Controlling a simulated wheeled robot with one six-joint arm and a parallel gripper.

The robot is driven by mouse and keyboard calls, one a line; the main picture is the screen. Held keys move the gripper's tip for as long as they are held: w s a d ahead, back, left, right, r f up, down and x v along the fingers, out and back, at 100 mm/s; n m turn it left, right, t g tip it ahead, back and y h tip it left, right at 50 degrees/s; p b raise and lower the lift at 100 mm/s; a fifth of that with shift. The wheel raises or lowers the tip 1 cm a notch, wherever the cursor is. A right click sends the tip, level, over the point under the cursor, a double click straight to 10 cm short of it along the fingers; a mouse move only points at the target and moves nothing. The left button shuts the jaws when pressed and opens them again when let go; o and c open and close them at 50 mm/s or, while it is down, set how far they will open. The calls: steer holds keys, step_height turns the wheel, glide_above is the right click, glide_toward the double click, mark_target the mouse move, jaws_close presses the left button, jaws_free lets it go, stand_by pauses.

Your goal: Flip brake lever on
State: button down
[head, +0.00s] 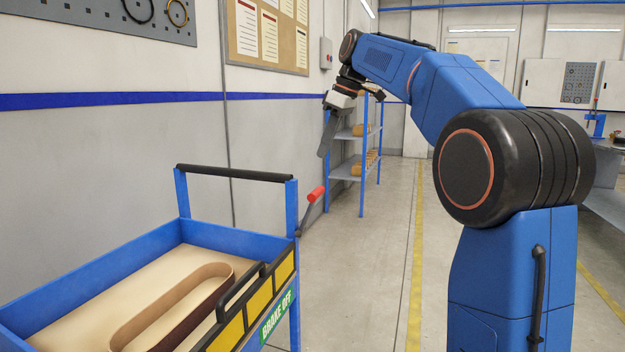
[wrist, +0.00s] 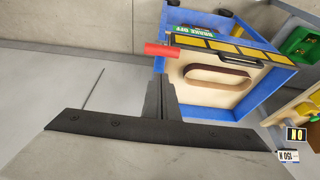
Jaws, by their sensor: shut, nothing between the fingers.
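The brake lever has a red grip (head: 317,194) on a thin metal arm at the corner post of a blue cart (head: 55,262). In the head view it tilts up and to the right. A green sign (head: 279,317) on the cart's side reads BRAKE OFF. My gripper (head: 323,153) is shut and empty, pointing down above the lever, apart from it. The lever's pivot is hard to make out there.
The cart carries a beige tray with an oval wooden rim (head: 170,305) and a black handle rail (head: 235,173). A blue shelf (head: 345,172) with brown items stands beyond my gripper. A green bin (wrist: 300,42) shows at right in the wrist view.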

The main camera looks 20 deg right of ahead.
steer(key=x, duration=1)
stand_by(0.5)
